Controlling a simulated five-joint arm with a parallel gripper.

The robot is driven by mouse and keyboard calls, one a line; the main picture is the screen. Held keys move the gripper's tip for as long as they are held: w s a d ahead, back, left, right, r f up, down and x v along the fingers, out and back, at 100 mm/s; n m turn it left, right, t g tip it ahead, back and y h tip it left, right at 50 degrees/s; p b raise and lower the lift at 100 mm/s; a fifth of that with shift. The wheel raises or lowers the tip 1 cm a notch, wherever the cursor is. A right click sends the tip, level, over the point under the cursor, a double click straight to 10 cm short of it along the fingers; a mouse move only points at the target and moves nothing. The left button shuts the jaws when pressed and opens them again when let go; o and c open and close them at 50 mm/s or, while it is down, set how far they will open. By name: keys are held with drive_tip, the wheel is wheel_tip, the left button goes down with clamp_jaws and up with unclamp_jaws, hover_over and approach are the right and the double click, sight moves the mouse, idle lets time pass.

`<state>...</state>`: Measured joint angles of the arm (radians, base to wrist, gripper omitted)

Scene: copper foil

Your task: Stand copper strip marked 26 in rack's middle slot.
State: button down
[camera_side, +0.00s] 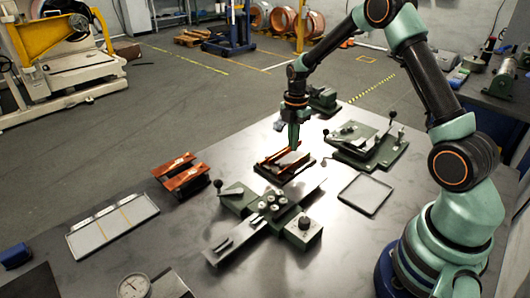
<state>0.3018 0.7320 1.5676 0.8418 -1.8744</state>
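My gripper (294,142) points down over the middle of the table. Its fingertips are at a small dark stand (271,173) that bears copper-coloured strips (276,156). One strip looks tilted just beside the fingertips. I cannot tell whether the fingers hold it, touch it or are apart from it. Two reddish-copper pieces (181,173) lie side by side on a dark holder at the left. No number 26 is readable on any piece, and I cannot make out the rack's slots or which one is the middle.
A green fixture with a steel bar (270,215) and black-knobbed levers stands in front of the stand. Another green lever device (366,146) is behind right. An empty shallow tray (365,194), a pale panel (112,223) and a dial gauge (134,286) lie around. Bare table lies between.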

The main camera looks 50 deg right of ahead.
drive_tip(key=shift+f, duration=1.45)
idle(2.0)
drive_tip(key=c, duration=1.4)
unclamp_jaws()
drive_tip(key=shift+r, duration=0.2)
drive_tip(key=shift+r, duration=1.35)
drive_tip(key=shift+o, duration=0.3)
drive_tip(key=o, duration=0.5)
drive_tip(key=shift+r, duration=0.1)
